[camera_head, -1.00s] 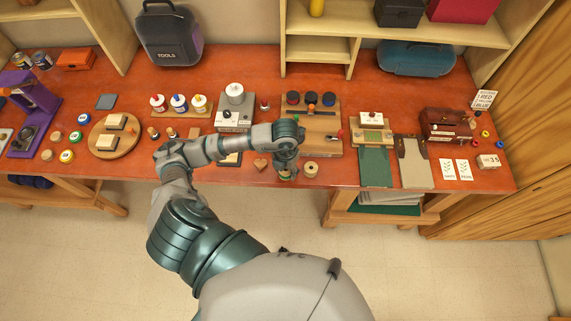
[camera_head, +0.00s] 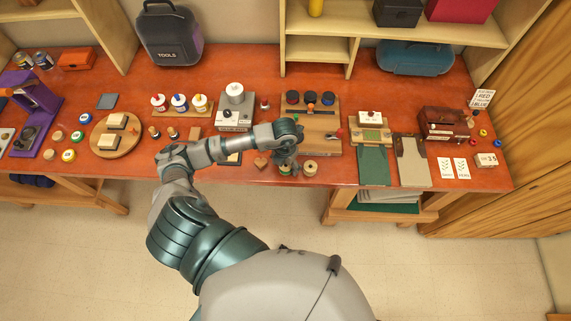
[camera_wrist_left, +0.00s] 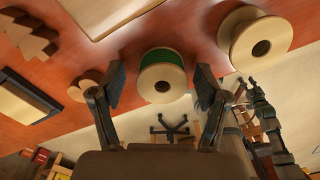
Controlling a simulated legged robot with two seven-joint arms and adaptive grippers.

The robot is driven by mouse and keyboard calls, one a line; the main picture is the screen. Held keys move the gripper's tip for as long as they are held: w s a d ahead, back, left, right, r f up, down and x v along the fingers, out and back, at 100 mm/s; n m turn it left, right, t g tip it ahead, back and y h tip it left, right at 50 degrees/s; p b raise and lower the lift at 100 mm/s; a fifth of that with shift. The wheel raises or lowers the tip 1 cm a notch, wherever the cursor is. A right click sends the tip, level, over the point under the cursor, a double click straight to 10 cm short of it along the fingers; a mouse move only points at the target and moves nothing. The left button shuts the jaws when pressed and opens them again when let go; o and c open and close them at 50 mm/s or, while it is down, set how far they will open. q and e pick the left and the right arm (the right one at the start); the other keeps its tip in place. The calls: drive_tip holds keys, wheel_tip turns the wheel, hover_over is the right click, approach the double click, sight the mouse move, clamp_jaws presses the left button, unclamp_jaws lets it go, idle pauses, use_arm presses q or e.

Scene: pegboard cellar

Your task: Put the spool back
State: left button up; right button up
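A spool with green thread and pale flanges (camera_wrist_left: 162,78) stands between the fingers of my left gripper (camera_wrist_left: 160,85) in the left wrist view. The fingers are spread, with a gap on each side of the spool. In the head view my left gripper (camera_head: 286,163) is at the bench's front edge, largely covering the green spool (camera_head: 285,171). A second, pale spool (camera_head: 310,168) stands just to the right, and it also shows in the left wrist view (camera_wrist_left: 258,45). My right gripper is not in view.
A wooden heart (camera_head: 261,162) lies left of the green spool. Behind stands a wooden board (camera_head: 322,145) with dark, red and blue round pieces at its back. A grey scale-like device (camera_head: 236,112) and a stand of coloured bottles (camera_head: 180,110) are further left.

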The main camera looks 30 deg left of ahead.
use_arm(q)
drive_tip(key=shift+r, duration=0.1)
drive_tip(key=shift+d+r, duration=0.1)
drive_tip(key=shift+r, duration=0.1)
wheel_tip(320, 180, up, 12)
drive_tip(key=b, duration=0.1)
drive_tip(key=shift+f, duration=0.15)
idle(0.4)
